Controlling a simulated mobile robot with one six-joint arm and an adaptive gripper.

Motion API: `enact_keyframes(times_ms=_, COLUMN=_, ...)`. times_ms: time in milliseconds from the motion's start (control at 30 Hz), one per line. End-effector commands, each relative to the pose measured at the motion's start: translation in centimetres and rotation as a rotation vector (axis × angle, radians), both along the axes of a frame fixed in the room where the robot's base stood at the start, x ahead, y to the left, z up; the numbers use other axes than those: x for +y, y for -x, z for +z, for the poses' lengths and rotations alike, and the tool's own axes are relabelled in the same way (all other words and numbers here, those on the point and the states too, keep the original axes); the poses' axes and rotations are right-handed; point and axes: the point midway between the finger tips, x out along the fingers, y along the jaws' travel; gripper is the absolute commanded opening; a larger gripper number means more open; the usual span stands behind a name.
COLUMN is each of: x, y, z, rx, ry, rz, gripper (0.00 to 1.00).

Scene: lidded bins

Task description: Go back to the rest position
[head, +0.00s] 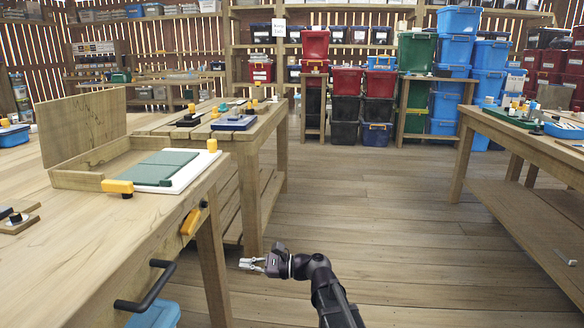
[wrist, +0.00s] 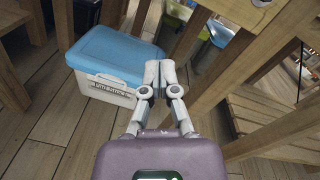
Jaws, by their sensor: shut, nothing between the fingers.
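My gripper (head: 254,265) is low in the head view, over the wood floor and just right of the near workbench's leg. In the wrist view my gripper (wrist: 160,72) has its two grey fingers together with nothing between them. It points toward a cooler-like bin with a blue lid (wrist: 108,48) and a white body (wrist: 105,90), on the floor under a table. The lid looks closed. The blue lid also shows at the lower left of the head view (head: 155,315).
The near workbench (head: 70,240) carries an open wooden box (head: 85,135) with a green board (head: 165,167); a black handle (head: 150,290) juts from its front. Another table (head: 535,150) stands at the right. Stacked bins (head: 380,85) line the back. The floor between (head: 390,220) is clear.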

Motion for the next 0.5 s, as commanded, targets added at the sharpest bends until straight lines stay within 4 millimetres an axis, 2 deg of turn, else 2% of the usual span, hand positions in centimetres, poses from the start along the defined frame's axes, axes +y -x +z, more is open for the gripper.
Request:
enact_keyframes(times_ms=33, x=-0.7, y=0.6, z=0.1, rx=-0.048, ry=0.056, rz=0.003, gripper=0.0)
enact_keyframes(times_ms=267, x=-4.1, y=2.3, z=-2.5, rx=-0.291, ry=0.348, rz=0.055, gripper=0.0)
enact_keyframes(times_ms=500, x=-9.0, y=4.1, z=-4.9, rx=-0.508, ry=0.645, rz=0.173, gripper=0.0)
